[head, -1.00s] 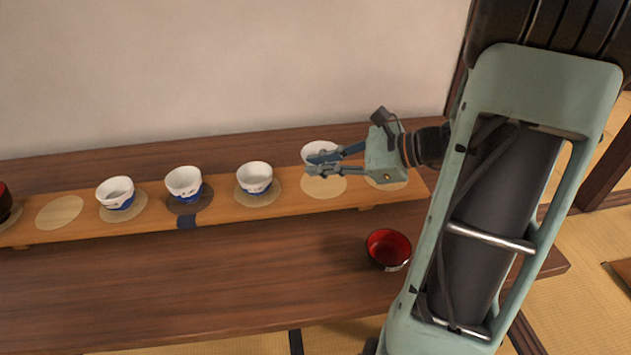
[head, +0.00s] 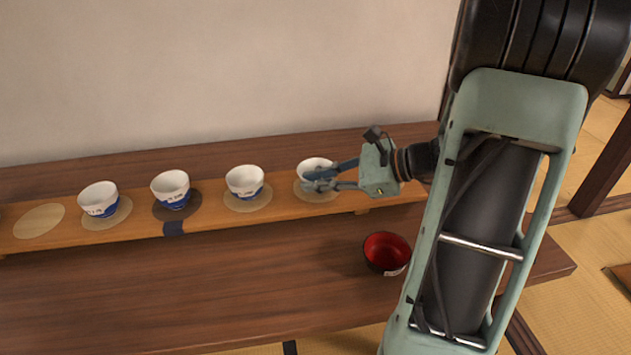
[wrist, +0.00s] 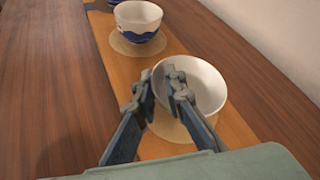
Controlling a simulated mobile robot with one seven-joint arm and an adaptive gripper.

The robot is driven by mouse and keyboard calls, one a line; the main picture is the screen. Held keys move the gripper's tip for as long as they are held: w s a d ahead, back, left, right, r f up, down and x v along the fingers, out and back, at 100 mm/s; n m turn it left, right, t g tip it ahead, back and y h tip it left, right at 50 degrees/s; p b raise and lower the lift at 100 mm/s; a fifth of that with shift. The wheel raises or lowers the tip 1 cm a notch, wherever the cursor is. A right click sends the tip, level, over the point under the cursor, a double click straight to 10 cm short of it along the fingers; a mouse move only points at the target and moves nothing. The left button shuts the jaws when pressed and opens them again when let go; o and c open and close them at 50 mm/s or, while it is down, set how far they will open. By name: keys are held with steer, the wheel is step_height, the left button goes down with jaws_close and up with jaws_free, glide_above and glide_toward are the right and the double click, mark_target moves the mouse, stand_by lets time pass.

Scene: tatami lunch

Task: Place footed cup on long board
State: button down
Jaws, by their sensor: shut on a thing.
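The footed cup (head: 314,164), white inside, is held by my gripper (head: 314,180) over a pale round mat on the long board (head: 340,202). In the wrist view my gripper (wrist: 166,92) is shut on the near rim of the cup (wrist: 204,82), which sits over the pale mat (wrist: 172,128) on the board (wrist: 150,147). The cup's foot is hidden, so I cannot tell whether it touches the mat.
A white and blue cup (head: 245,182) stands on the neighbouring mat to the left, with two similar cups (head: 171,189) (head: 99,199) further left. An empty mat (head: 38,221) lies at the far left. A red-lined dark bowl (head: 387,253) stands on the table in front.

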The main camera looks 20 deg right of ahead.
steer(key=c, duration=2)
jaws_free()
steer(key=shift+f, duration=0.15)
steer(key=shift+r, duration=0.25)
steer(key=p+v, duration=0.3)
steer(key=v, duration=0.9)
steer(key=shift+f, duration=0.15)
